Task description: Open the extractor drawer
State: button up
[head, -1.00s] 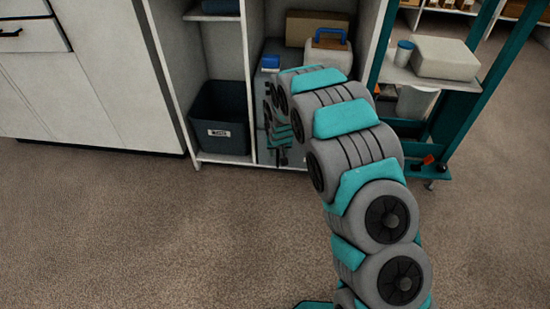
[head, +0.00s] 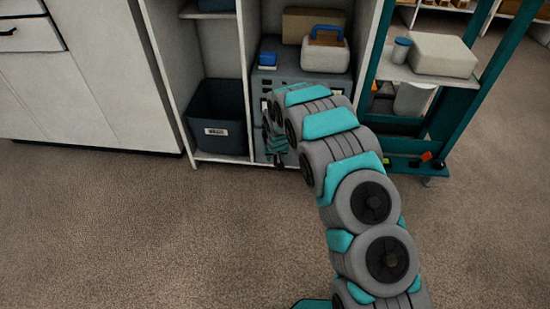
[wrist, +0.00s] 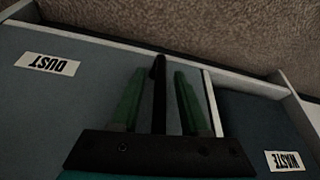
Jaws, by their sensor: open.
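The extractor (head: 288,80) is a grey unit in the right-hand compartment of the shelf. The arm hides much of its front in the head view. In the wrist view its grey-blue front (wrist: 75,105) fills the left and middle, with an upside-down DUST label (wrist: 47,64). My gripper (wrist: 153,75) is open in front of this front. An upright black bar (wrist: 158,85), apparently the drawer handle, stands between its two green fingers, with gaps showing on both sides. In the head view my gripper (head: 272,140) is small and partly hidden by my arm.
A dark WASTE bin (head: 219,115) stands in the compartment to the left. A white box with a blue handle (head: 325,52) and a blue item (head: 267,56) sit on the extractor. A teal cart (head: 440,150) stands at right. The floor in front is clear.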

grip_shut()
dwell(1.3)
